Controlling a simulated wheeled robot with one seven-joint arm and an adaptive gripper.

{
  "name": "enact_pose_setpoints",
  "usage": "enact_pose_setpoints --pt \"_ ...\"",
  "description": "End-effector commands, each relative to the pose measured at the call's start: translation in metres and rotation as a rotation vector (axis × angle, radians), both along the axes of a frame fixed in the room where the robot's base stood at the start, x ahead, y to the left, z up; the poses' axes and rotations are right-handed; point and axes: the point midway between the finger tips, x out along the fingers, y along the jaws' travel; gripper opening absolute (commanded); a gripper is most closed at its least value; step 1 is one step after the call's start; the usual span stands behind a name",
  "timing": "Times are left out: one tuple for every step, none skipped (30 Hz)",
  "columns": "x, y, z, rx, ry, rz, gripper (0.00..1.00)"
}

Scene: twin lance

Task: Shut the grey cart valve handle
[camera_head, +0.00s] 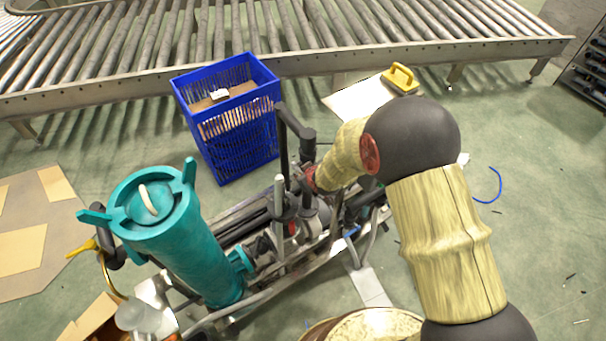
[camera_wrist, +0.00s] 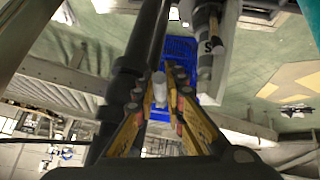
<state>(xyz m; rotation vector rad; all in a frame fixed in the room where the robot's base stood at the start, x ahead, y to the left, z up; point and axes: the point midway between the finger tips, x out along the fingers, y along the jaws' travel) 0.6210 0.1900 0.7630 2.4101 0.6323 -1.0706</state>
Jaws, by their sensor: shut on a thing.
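The cart (camera_head: 262,300) has a tall teal filter housing (camera_head: 185,245) and dark pipework. In the wrist view, my gripper (camera_wrist: 159,92) has its yellow fingers closed on the pale grey, rod-shaped valve handle (camera_wrist: 158,84), whose end shows between the fingertips. In the head view, my arm reaches over the cart's right side, and its wrist and dark links hide the fingertips and the grip. A pale grey upright lever (camera_head: 279,205) stands on the cart just left of my wrist. I cannot tell whether it is the held handle.
A blue slatted crate (camera_head: 228,150) stands behind the cart. A roller conveyor (camera_head: 330,62) crosses the back. A white board with a yellow-handled tool (camera_head: 402,78) lies behind my arm. A barrel (camera_head: 365,325) stands at the front. Floor at right is mostly clear.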

Motion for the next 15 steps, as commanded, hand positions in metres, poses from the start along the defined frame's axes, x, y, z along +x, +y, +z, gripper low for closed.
enact_pose_setpoints --pt "-0.0001 -0.0008 -0.0021 0.01 -0.013 -0.003 0.0" --pt "-0.0001 -0.0008 -0.0025 0.015 -0.021 -0.002 0.0" --pt "-0.0001 -0.0009 -0.0032 0.022 -0.031 -0.003 0.0" --pt "0.0 -0.0009 -0.0037 0.027 -0.037 -0.003 0.0" --pt "0.0 -0.0009 -0.0039 0.031 -0.043 -0.003 0.0" --pt "-0.0003 -0.0009 -0.0047 0.034 -0.048 -0.004 0.0" --pt "-0.0003 -0.001 -0.0048 0.037 -0.052 -0.003 0.0" --pt "-0.0002 -0.0008 -0.0048 0.039 -0.056 -0.003 0.0" --pt "-0.0001 -0.0008 -0.005 0.042 -0.06 -0.002 0.0" --pt "-0.0002 -0.0009 -0.0051 0.043 -0.062 -0.003 0.0" --pt "-0.0002 -0.0008 -0.0052 0.044 -0.062 -0.003 0.0" --pt "-0.0002 -0.0008 -0.0052 0.045 -0.064 -0.003 0.0" --pt "-0.0002 -0.0008 -0.0052 0.045 -0.065 -0.002 0.0" --pt "-0.0001 -0.0007 -0.0051 0.045 -0.065 -0.002 0.0" --pt "-0.0001 -0.0007 -0.0051 0.046 -0.066 -0.002 0.0"
